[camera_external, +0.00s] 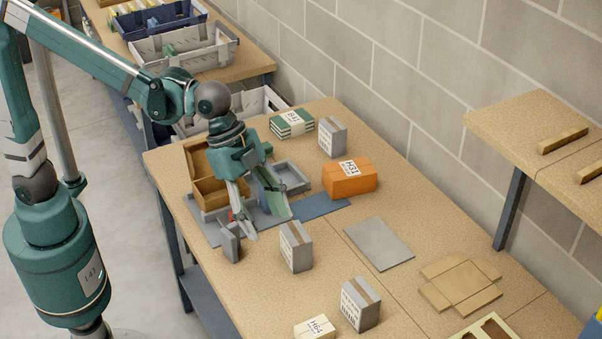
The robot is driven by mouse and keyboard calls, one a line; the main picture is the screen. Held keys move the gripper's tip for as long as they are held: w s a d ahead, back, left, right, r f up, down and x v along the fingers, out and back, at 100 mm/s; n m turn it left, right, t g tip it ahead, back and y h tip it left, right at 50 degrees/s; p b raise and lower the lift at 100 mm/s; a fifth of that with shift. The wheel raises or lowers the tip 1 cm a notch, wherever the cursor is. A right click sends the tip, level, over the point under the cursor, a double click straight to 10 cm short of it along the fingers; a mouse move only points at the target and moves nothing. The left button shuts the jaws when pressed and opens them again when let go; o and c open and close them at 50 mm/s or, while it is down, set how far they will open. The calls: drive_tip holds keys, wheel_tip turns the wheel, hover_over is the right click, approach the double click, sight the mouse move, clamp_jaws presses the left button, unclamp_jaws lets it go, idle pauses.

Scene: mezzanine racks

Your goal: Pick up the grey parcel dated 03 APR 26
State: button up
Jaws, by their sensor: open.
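Several grey parcels stand on the table. One grey parcel (296,247) with a brown tape strip is near the middle. Another grey parcel (360,304) with printed text is nearer the front. A third grey parcel (332,138) stands at the back near the wall. A small grey upright block (229,243) stands at the left edge; I cannot tell whether it is a parcel. The dates are too small to read. My gripper (268,225) points down, open and empty, above and left of the middle grey parcel, apart from it.
An orange H31 box (349,179), a green-and-white B41 bundle (291,123) and a cream H64 box (315,327) stand on the table. A brown open box (203,190) is behind my gripper. A flat grey mat (379,244) is bare.

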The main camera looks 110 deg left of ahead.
drive_tip(key=w+a+f+m+p, duration=0.1)
drive_tip(key=w+f+m+p, duration=0.3)
drive_tip(key=w, duration=0.9)
drive_tip(key=g+h+p, duration=0.1)
drive_tip(key=g+p, duration=0.1)
approach(360, 290)
wheel_tip(360, 290, down, 3)
drive_tip(key=shift+d+r, duration=0.15)
drive_tip(key=shift+r, duration=0.1)
drive_tip(key=shift+w+f+h, duration=0.3)
drive_tip(key=shift+w+f, duration=0.05)
drive_tip(key=shift+f, duration=0.2)
drive_tip(key=shift+f, duration=0.1)
drive_tip(key=shift+x, duration=1.2)
drive_tip(key=shift+w+f, duration=0.1)
drive_tip(key=shift+p+x, duration=0.3)
drive_tip(key=shift+x, duration=2.15)
drive_tip(key=shift+w, duration=0.1)
drive_tip(key=shift+c, duration=0.6)
